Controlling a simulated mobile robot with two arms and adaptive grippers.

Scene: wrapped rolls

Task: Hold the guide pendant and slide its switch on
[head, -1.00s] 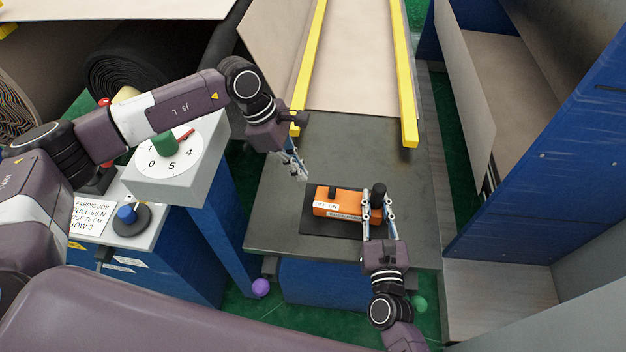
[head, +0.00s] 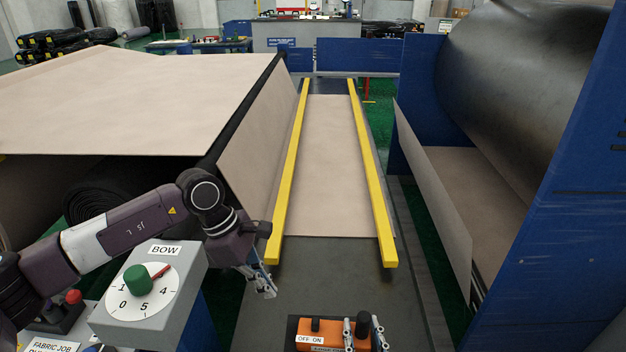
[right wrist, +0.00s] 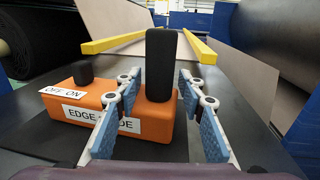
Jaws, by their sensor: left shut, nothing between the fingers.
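The orange guide pendant (head: 343,327) lies on the dark table. It bears an OFF ON label, an EDGE label partly hidden by a finger, a short black switch knob (right wrist: 84,72) and a taller black post (right wrist: 161,65). I cannot tell which switch end the knob is at. My right gripper (right wrist: 158,108) is open, its fingers on either side of the post with small gaps showing. Its fingertips also show in the head view (head: 364,334), at the bottom edge. My left gripper (head: 268,288) is shut and empty, beyond and left of the pendant, apart from it.
Two yellow rails (head: 370,180) flank a beige fabric strip (head: 325,170) beyond the table. A blue frame (head: 540,230) stands at right. The table between rails and pendant is clear.

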